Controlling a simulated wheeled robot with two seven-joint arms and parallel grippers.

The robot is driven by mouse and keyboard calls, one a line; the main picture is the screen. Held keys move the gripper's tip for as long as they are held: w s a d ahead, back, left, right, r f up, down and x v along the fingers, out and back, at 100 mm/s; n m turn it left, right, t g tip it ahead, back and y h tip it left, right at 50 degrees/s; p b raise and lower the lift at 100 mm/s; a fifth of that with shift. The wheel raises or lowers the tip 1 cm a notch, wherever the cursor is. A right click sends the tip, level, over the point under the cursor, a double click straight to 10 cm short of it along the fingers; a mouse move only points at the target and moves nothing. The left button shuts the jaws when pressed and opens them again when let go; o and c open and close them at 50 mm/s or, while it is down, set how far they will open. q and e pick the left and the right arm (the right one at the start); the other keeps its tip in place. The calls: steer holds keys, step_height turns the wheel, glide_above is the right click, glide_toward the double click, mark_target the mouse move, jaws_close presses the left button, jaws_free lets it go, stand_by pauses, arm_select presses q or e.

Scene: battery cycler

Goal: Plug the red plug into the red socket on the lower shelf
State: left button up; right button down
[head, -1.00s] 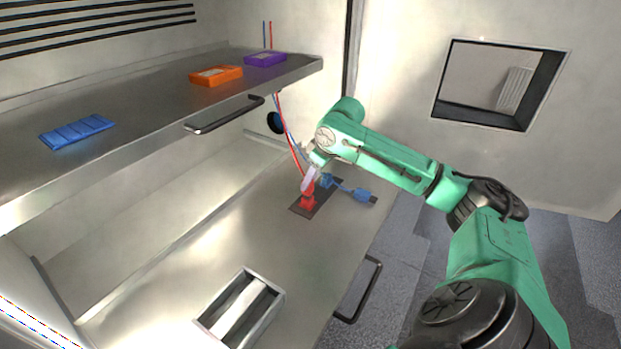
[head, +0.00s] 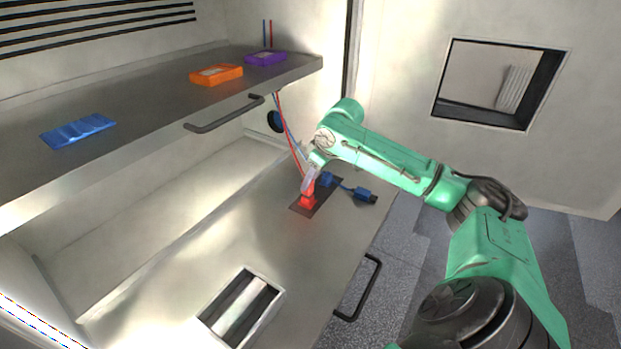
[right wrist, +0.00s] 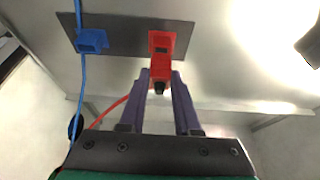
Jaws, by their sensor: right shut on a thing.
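The red socket (head: 307,202) stands on a dark plate on the lower shelf (head: 225,240); it also shows in the right wrist view (right wrist: 161,38). My right gripper (head: 309,183) is above it, shut on the red plug (right wrist: 163,70). In the right wrist view my gripper's two purple fingers (right wrist: 160,85) flank the plug, which lines up with the socket and appears to touch it. How deep the plug sits in the socket cannot be told. A red cable (right wrist: 112,108) runs from the plug. My left gripper is not in view.
A blue socket (head: 326,180) sits beside the red one, and a blue plug (head: 366,195) lies near the shelf's right edge. The upper shelf (head: 130,150) holds blue, orange and purple flat items. A framed slot (head: 241,307) is at the front.

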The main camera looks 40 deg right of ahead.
steer(key=shift+f, duration=0.5)
steer(key=c, duration=0.5)
jaws_free()
steer(key=shift+c, duration=0.2)
steer(key=shift+r, duration=0.1)
steer(key=shift+s+d+r+b, duration=0.1)
steer(key=shift+s+r+b, duration=0.05)
steer(key=shift+r+b, duration=0.25)
steer(key=b+v, duration=0.1)
steer(key=v, duration=1.2)
steer(key=shift+r+b, duration=0.25)
steer(key=shift+b, duration=0.1)
